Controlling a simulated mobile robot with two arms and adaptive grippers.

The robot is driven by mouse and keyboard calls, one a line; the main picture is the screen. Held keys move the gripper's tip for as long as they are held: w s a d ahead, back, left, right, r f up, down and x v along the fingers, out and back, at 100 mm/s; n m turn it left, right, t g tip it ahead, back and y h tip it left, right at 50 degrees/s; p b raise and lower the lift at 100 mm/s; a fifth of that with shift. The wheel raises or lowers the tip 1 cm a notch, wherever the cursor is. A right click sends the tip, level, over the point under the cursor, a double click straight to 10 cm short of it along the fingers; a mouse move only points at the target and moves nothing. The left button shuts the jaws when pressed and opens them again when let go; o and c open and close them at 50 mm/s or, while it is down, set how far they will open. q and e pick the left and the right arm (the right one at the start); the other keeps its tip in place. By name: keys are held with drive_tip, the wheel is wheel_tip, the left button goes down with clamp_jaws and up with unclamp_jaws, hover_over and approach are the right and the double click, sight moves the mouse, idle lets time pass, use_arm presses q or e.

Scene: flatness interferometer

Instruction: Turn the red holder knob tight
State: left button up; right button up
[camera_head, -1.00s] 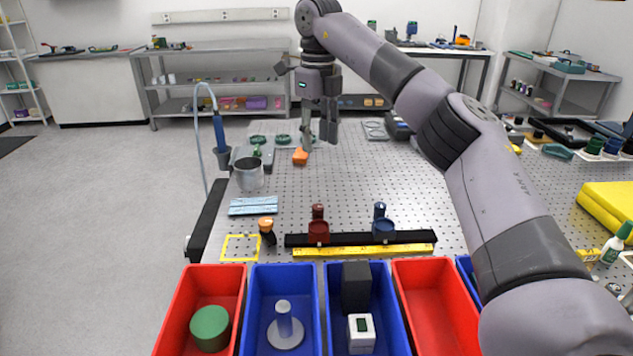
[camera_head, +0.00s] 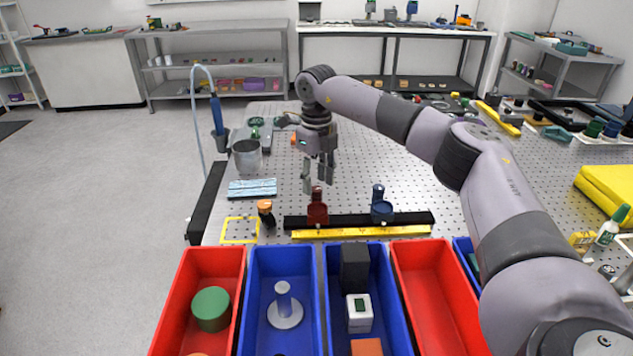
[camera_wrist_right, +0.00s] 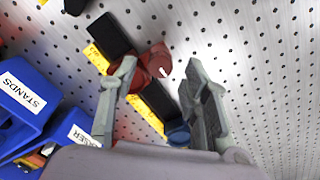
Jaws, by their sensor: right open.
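The red holder (camera_head: 317,213) stands on the black rail (camera_head: 350,220) on the perforated table, with its upright red part at the back. My right gripper (camera_head: 318,183) is open and empty, pointing down just above and behind it. In the right wrist view, the red holder (camera_wrist_right: 150,60) lies between and beyond the open fingers (camera_wrist_right: 160,68). I cannot make out the knob clearly or see any contact. The blue holder (camera_head: 382,210) stands to the right on the same rail; part of it shows low in the right wrist view (camera_wrist_right: 178,133). My left gripper is not in view.
A yellow ruler strip (camera_head: 360,232) runs along the rail's front. Red and blue bins (camera_head: 435,290) line the table's near edge. An orange-topped black item (camera_head: 265,212) and a metal cup (camera_head: 247,157) stand left. The table behind the rail is mostly clear.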

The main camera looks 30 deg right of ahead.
drive_tip(key=shift+f, duration=0.8)
drive_tip(key=shift+c, duration=0.4)
clamp_jaws()
